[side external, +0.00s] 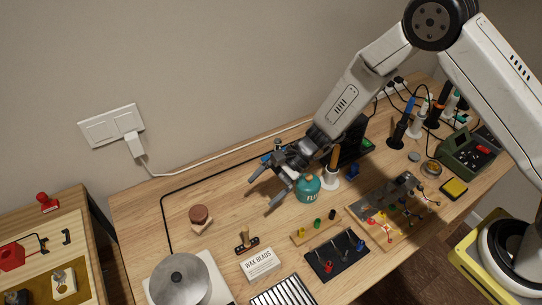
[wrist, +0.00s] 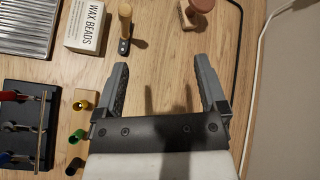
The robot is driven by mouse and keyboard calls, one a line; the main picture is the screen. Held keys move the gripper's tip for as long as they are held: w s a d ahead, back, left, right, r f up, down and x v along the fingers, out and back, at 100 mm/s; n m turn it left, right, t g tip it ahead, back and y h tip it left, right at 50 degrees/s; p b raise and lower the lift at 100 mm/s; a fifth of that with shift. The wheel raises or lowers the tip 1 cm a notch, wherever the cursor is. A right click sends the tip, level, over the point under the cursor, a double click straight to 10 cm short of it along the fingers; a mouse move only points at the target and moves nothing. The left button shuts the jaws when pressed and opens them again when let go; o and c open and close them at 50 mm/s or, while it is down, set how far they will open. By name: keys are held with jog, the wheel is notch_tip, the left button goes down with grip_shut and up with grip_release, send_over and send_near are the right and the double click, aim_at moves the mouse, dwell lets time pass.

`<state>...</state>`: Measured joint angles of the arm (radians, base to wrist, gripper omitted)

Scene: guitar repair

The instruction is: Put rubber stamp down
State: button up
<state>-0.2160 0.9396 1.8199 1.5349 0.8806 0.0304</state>
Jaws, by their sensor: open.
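The rubber stamp (side external: 201,217), with a round brown knob on a pale wooden block, stands upright on the wooden table, left of centre in the side view. It also shows at the top of the wrist view (wrist: 199,6), partly cut off by the frame edge. My gripper (side external: 262,196) is open and empty above the table, to the right of the stamp and apart from it. In the wrist view both fingers of my gripper (wrist: 161,64) are spread with only bare table between them.
A wooden-handled tool (side external: 246,240) on a black base and a wax beads box (side external: 260,264) stand in front of the stamp. A green bottle (side external: 307,187) is close to my gripper. A hot plate pan (side external: 180,281) is front left. Table around the stamp is clear.

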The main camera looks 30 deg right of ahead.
jog(key=s+d+r+n+h, duration=0.3)
jog(key=s+d+r+n, duration=0.1)
jog(key=d, duration=0.3)
jog(key=s+d+r+n+t+h, duration=0.1)
jog(key=s+d+r+n+h, duration=0.3)
jog(key=d, duration=0.4)
jog(key=s+d+r+n+t+h, duration=0.1)
jog(key=s+d+r+n+h, duration=0.2)
jog(key=d, duration=0.5)
jog(key=s+r+n, duration=0.1)
jog(key=s+n, duration=0.1)
jog(key=s, duration=0.1)
jog(key=shift+s+d+r+h, duration=0.15)
jog(key=shift+s+r+h, duration=0.05)
jog(key=shift+h, duration=0.1)
